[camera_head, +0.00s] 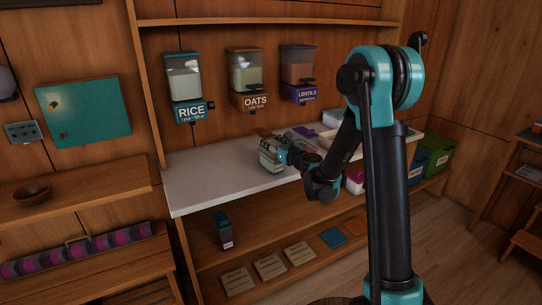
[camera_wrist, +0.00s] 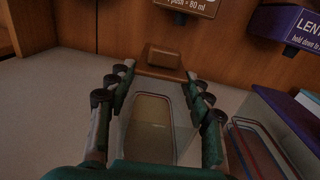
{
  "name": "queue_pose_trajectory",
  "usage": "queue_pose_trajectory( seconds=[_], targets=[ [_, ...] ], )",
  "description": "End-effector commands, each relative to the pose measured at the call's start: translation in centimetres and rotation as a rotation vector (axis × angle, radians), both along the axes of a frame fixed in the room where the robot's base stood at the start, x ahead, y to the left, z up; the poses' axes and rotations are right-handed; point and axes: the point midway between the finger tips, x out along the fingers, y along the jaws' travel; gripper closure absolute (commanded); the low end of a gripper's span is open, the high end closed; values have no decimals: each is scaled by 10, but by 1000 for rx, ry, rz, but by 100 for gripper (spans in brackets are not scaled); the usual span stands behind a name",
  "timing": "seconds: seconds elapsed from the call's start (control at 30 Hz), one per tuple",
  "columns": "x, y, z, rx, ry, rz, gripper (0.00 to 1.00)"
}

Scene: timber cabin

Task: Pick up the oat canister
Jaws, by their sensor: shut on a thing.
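The oat canister (camera_wrist: 155,128) is a clear container with tan contents and a brown wooden lid, in the middle of the wrist view. My gripper (camera_wrist: 160,88) has its fingers along both sides of it and is shut on it. In the head view my gripper (camera_head: 268,147) is over the white counter below the dispensers, with the canister (camera_head: 272,166) partly hidden by the fingers. I cannot tell whether the canister's base touches the counter.
Another clear container (camera_wrist: 262,150) with a reddish rim stands close on the right. Rice (camera_head: 187,85), oats (camera_head: 246,75) and lentils (camera_head: 298,70) dispensers hang on the wall behind. The white counter (camera_head: 205,180) is clear on the left. Trays (camera_head: 340,140) lie on its right.

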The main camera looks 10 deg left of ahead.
Motion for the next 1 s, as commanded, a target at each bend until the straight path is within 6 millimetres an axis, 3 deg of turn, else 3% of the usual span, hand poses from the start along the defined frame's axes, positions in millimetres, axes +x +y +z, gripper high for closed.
queue_pose_trajectory(
  seconds=[0.47, 1.0],
  targets=[
    [0, 0, 11, 0, 0, 0, 100],
    [0, 0, 70, 0, 0, 0, 100]
  ],
)
